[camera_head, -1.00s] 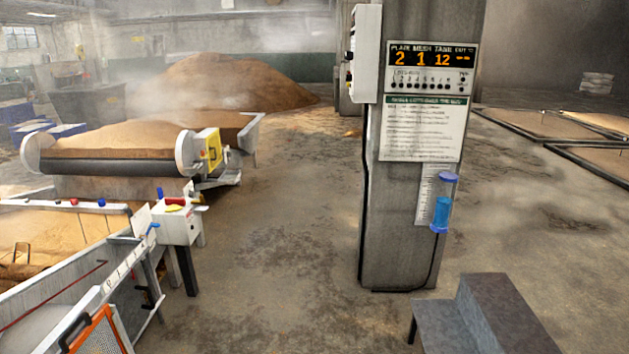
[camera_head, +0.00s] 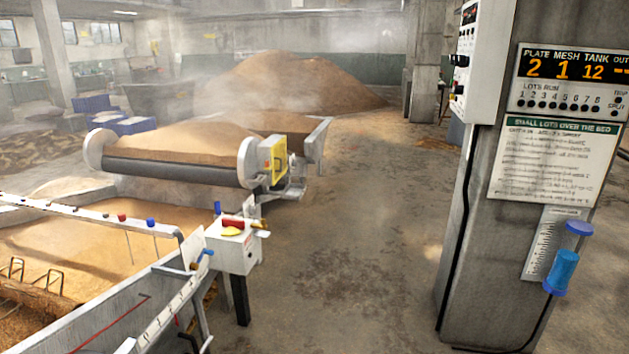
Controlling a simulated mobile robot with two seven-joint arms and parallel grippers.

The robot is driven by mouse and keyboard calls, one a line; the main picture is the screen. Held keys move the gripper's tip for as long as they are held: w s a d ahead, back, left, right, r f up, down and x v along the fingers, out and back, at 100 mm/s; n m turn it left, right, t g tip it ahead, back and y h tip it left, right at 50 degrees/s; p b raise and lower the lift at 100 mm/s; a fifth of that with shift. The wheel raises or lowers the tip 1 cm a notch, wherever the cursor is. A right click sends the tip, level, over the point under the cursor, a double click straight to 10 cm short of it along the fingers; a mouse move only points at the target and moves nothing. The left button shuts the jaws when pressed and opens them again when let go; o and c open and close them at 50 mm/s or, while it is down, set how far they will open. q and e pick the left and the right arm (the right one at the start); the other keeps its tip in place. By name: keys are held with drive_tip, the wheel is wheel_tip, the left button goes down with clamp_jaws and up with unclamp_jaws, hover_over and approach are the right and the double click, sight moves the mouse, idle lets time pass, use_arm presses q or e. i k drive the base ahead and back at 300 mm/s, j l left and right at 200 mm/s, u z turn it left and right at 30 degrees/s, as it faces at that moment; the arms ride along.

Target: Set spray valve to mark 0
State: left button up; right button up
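Neither of my grippers is in view. No part in view is plainly labelled as the spray valve. A white control box (camera_head: 233,246) stands on a dark post at the corner of the grain bed, with a red part (camera_head: 233,223), a yellow part (camera_head: 231,232) and brass-coloured fittings on top. Beside it, a small blue lever (camera_head: 204,256) sits near the upper end of a white strip with marks (camera_head: 168,318) along the bed's side. The marks are too small to read, so I cannot tell the lever's setting.
The metal-walled grain bed (camera_head: 118,250) fills the lower left. A roller trough (camera_head: 180,172) with a yellow panel (camera_head: 272,159) lies behind it. A concrete pillar (camera_head: 487,285) with a display reading 2, 1, 12 stands at right. The floor (camera_head: 345,260) between them is clear.

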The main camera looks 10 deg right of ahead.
sight(194, 266)
drive_tip(key=i+z, duration=0.1)
drive_tip(key=i, duration=0.55)
drive_tip(key=i+j+z, duration=0.1)
drive_tip(key=i, duration=0.6)
drive_tip(key=i+j+z, duration=0.15)
drive_tip(key=i+z, duration=0.3)
drive_tip(key=i+j+z, duration=0.2)
drive_tip(key=z, duration=0.25)
drive_tip(key=i+j+z, duration=0.6)
drive_tip(key=j+z, duration=0.25)
drive_tip(key=i+j+z, duration=0.15)
drive_tip(key=j+z, duration=0.1)
drive_tip(key=j, duration=0.25)
drive_tip(key=z, duration=4.8)
